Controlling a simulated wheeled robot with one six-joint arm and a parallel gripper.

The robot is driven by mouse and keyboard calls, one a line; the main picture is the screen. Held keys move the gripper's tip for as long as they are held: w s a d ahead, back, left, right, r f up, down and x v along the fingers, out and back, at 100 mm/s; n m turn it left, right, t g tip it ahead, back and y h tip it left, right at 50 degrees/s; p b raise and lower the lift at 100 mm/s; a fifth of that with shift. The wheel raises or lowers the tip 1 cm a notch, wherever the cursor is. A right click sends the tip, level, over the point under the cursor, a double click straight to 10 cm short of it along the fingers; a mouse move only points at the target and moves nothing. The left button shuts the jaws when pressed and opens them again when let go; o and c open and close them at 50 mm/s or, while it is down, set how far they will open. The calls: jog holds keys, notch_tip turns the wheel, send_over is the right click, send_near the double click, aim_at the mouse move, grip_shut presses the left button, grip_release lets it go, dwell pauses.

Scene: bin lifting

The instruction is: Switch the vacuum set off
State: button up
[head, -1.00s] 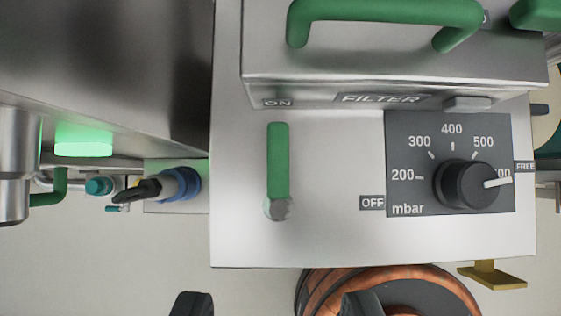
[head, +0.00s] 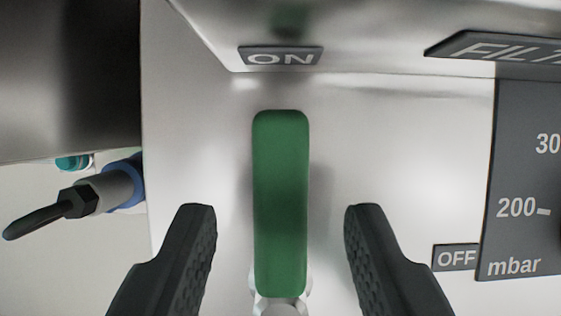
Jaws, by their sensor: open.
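The vacuum set's green lever (head: 281,200) stands in the middle of the head view. It points up the picture toward the ON label (head: 281,56), with its silver pivot (head: 281,306) at the lower end. The OFF label (head: 457,257) is to the lower right of the lever. My gripper (head: 281,215) is open, with one dark finger on each side of the lever's lower half. A gap shows between each finger and the lever. I cannot tell how deep the fingertips are relative to the lever.
The dark dial plate (head: 515,235), marked in mbar, is at the right edge; its knob is out of view. The FILTER label (head: 500,48) is at the upper right. A blue-collared cable connector (head: 105,190) is at the left.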

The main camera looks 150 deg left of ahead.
jog(key=shift+x, duration=0.8)
grip_shut()
